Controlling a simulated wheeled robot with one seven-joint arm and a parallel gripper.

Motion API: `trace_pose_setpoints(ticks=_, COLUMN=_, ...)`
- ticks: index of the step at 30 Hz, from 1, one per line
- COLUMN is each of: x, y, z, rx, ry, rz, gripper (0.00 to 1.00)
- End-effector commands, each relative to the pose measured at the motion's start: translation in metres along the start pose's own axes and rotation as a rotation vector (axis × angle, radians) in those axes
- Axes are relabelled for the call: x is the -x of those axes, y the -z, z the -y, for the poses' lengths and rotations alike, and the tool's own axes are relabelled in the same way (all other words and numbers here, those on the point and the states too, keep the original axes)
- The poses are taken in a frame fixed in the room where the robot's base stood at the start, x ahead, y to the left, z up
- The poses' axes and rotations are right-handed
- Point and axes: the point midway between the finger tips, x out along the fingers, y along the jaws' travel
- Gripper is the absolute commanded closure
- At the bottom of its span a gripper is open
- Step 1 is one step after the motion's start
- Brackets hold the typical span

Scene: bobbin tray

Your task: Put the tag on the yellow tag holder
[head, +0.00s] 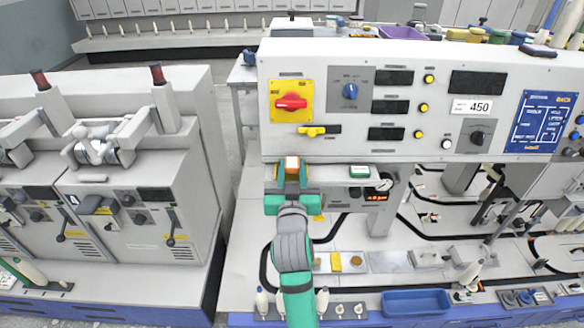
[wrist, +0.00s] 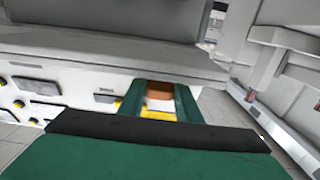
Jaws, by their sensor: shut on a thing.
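My gripper (head: 291,178) is shut on a small orange-and-white tag (head: 292,164). In the wrist view the tag (wrist: 159,94) shows between the two green fingers, brown-orange above and white below. A yellow patch shows under it there; I cannot tell whether it belongs to the tag or lies behind. A yellow piece that looks like the tag holder (head: 312,131) is on the machine's front panel, under the red switch. In the head view my gripper is below and slightly left of it. The tag appears apart from it, but the depth gap is unclear.
The grey control panel (head: 360,75) carries knobs, displays and a red switch (head: 291,103) on a yellow plate. A green-topped block (head: 360,171) sits on a ledge right of my gripper. A blue tray (head: 416,302) is on the lower deck. Another machine (head: 140,200) stands left, across a gap.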

Motion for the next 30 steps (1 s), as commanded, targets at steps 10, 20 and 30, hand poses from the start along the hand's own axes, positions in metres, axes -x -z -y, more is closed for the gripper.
trace_pose_setpoints(ticks=10, x=0.0, y=-0.009, z=0.002, rx=0.0, ry=0.003, rz=0.0, gripper=0.94)
trace_pose_setpoints(ticks=20, x=0.0, y=-0.009, z=0.001, rx=0.0, ry=0.002, rz=0.001, gripper=0.51)
trace_pose_setpoints(ticks=30, x=0.011, y=0.004, z=0.0, rx=-0.003, ry=0.001, rz=0.0, gripper=0.51)
